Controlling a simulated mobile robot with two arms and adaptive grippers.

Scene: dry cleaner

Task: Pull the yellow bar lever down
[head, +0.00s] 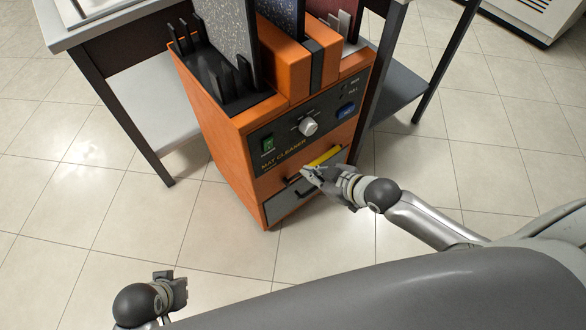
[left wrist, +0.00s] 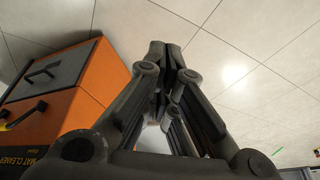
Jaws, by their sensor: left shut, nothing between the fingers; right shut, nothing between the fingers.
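The yellow bar lever (head: 325,156) is on the front of the orange mat cleaner (head: 240,160), below its black control panel. My right gripper (head: 310,175) is shut and empty, with its fingertips just below the lever; I cannot tell whether they touch it. The hand hides part of the area under the lever. The lever's yellow also shows at the left edge of the left wrist view (left wrist: 22,116). My left gripper (left wrist: 160,62) is shut and empty, low over the floor; in the head view it is at the bottom left (head: 180,290), away from the machine.
A grey drawer front (head: 285,205) with a black handle is below the lever. The control panel has a knob (head: 308,126), a green switch (head: 268,145) and a blue one (head: 346,111). Table legs (head: 135,130) flank the machine. The tiled floor in front is clear.

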